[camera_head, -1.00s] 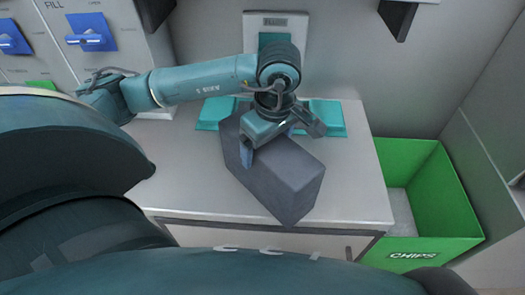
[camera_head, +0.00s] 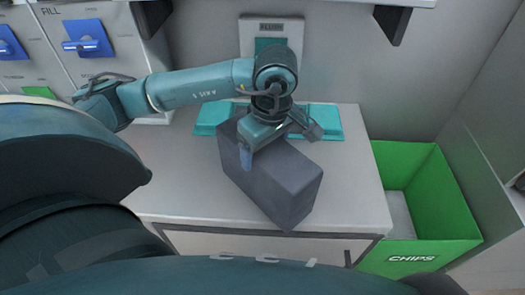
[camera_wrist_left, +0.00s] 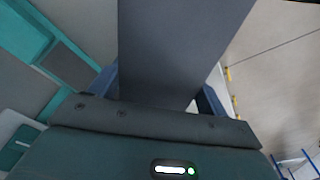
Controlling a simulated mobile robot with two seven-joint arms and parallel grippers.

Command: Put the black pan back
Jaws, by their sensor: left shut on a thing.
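The black pan (camera_head: 279,183) is a dark grey, box-like block, set at an angle over the counter in the head view. My left gripper (camera_head: 279,143) is shut on its upper part from above, with one finger on each side. In the left wrist view the pan (camera_wrist_left: 178,50) runs between the two blue fingers (camera_wrist_left: 158,92). The head view does not clearly show whether the pan rests on the counter or hangs just above it. A teal holder (camera_head: 325,122) lies behind it, partly hidden by the arm and pan. My right gripper is not in view.
The white counter (camera_head: 360,200) is clear to the right and left of the pan. A green bin marked CHIPS (camera_head: 445,215) stands right of the counter. Dispensers with blue handles (camera_head: 88,38) are at the back left, and a wall panel (camera_head: 271,28) is behind the arm.

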